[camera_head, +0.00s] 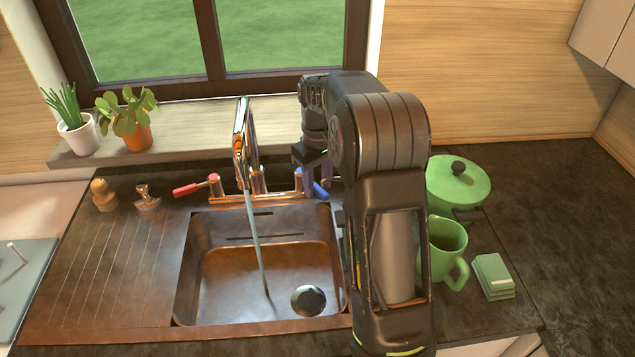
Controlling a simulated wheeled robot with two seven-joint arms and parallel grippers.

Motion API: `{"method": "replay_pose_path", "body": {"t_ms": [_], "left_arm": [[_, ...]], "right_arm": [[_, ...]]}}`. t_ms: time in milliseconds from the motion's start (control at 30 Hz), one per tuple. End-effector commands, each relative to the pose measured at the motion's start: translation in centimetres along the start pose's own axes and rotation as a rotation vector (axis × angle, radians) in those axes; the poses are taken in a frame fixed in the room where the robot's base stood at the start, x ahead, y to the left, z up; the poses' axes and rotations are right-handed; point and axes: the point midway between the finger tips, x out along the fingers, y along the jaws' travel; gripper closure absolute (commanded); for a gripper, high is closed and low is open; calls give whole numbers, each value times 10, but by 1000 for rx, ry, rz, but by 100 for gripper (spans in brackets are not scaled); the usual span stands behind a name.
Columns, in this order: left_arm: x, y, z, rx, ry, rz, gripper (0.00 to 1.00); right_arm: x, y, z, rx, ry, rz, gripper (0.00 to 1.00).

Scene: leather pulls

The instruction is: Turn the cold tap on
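The copper-coloured tap (259,181) stands behind the sink (215,280), with a tall spout (241,133). A thin stream of water (256,245) runs from the spout into the basin. The red handle (190,188) is on the left of the tap. The blue handle (319,190) is on the right and partly hidden by my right gripper (311,180). My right gripper points down at the blue handle, close to it or touching it; I cannot tell which. Its fingers are too dark and covered to show their opening. My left gripper is not in view.
A green lidded pot (458,185), a green mug (445,250) and green sponges (493,276) stand right of my arm. Two potted plants (75,132) (130,125) are on the window sill.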

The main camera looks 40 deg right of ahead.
Motion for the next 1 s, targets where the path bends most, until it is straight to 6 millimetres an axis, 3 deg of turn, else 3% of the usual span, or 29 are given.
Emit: {"method": "replay_pose_path", "body": {"t_ms": [167,600,1000], "left_arm": [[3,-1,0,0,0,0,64],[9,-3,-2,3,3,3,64],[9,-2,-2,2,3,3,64]], "right_arm": [[-12,0,-1,-1,4,0,63],[-74,0,-1,-1,2,0,63],[-78,0,0,0,1,0,63]]}}
